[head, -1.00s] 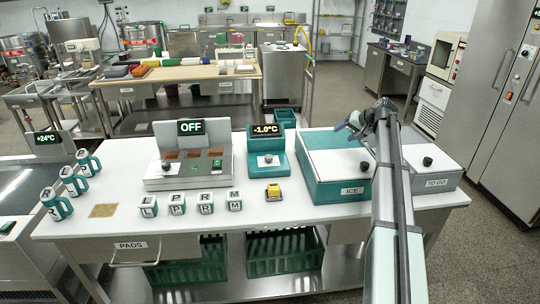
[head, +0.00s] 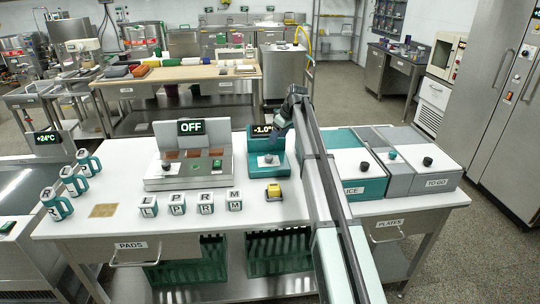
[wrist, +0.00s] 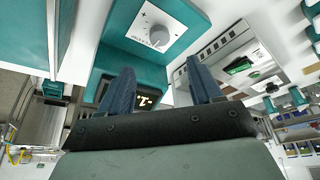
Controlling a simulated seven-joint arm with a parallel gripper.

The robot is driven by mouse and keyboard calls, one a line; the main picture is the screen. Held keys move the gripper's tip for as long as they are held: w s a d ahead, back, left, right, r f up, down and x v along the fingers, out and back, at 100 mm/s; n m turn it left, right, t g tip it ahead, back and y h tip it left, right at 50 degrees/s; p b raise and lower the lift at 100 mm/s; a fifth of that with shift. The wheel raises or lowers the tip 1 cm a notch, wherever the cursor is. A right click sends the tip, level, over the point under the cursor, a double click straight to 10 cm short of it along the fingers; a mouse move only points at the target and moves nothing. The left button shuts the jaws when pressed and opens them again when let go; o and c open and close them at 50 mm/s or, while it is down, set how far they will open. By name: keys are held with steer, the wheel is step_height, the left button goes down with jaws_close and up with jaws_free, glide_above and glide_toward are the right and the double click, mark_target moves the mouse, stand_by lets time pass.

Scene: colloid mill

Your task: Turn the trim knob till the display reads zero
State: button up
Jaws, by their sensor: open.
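The trim knob (head: 268,158) is a small grey dial on a white plate, on the front of a teal unit (head: 281,160). In the wrist view the knob (wrist: 159,36) shows up close at the top, with plus and minus marks by it. The unit's display (head: 263,130) read -1.0°C; my arm now covers its right end. My gripper (head: 284,125) is just above the unit, over the right side of the display. In the wrist view its two blue fingers (wrist: 160,88) are apart and empty, clear of the knob.
A device with an OFF display (head: 191,128) stands left of the teal unit. A yellow block (head: 273,191) lies in front of it. The ICE box (head: 360,161) and TO GO box (head: 432,172) stand to the right. Lettered cubes (head: 177,203) line the front.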

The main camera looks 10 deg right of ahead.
mark_target(269, 156)
steer(key=x, duration=1.1)
steer(key=shift+w+a+f, duration=0.1)
steer(key=shift+f, duration=0.25)
steer(key=c, duration=1.1)
